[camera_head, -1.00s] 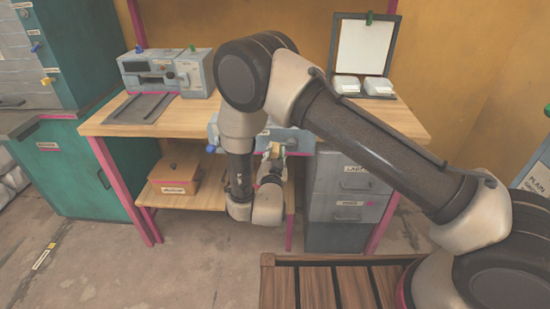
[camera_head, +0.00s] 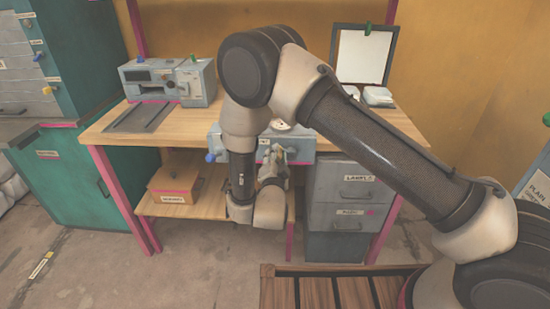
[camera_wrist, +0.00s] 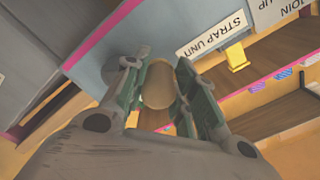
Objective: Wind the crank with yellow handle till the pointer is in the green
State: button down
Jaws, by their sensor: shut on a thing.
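My gripper (camera_wrist: 158,88) is shut on a rounded tan-yellow handle (camera_wrist: 158,86), which shows between its fingers in the wrist view. In the head view my gripper (camera_head: 276,157) is at the front of a grey-blue unit (camera_head: 228,141) under the table's front edge, largely hidden behind my arm. A pale round thing (camera_head: 281,126) shows on top of this unit, partly behind my arm; I cannot tell whether it is a dial. The wrist view shows a "STRAP UNIT" label (camera_wrist: 211,34) beside a small yellow piece (camera_wrist: 236,56). No pointer or green zone can be made out.
A blue knob (camera_head: 210,157) sticks out at the unit's left end. A grey drawer cabinet (camera_head: 330,195) stands to the right. A wooden box (camera_head: 172,184) sits on the lower shelf. A grey machine (camera_head: 168,80) stands on the table (camera_head: 190,122). A slatted wooden platform (camera_head: 330,290) lies in front.

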jog(key=c, duration=1.1)
grip_release()
jog(key=shift+c, duration=0.2)
jog(key=shift+s, duration=0.1)
jog(key=s, duration=0.7)
jog(key=shift+s, duration=0.2)
jog(key=shift+a, duration=0.1)
